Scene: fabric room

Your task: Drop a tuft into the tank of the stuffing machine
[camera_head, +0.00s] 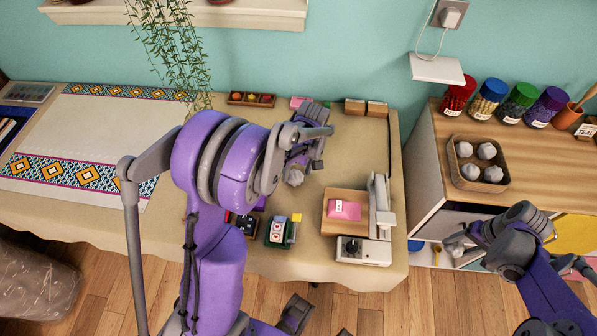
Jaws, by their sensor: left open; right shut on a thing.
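Several grey-white tufts (493,174) lie in a woven tray (508,180) on the wooden cabinet at the right. My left gripper (298,165) is open over the table; its arm hides part of the tabletop. A pale grey lump (293,177) shows at its tip, and I cannot tell whether it is a tuft. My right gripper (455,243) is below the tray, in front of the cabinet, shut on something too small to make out. A white machine (363,252) with a knob stands on the table's right end. I see no clear tank and cannot tell whether it is the stuffing machine.
A pink block (344,210) rests on a wooden board beside the white machine. A small green device (277,232) stands left of it. Jars of coloured bits (490,98) and a pot (566,117) line the cabinet's back. Patterned cloth (90,150) covers the table's left.

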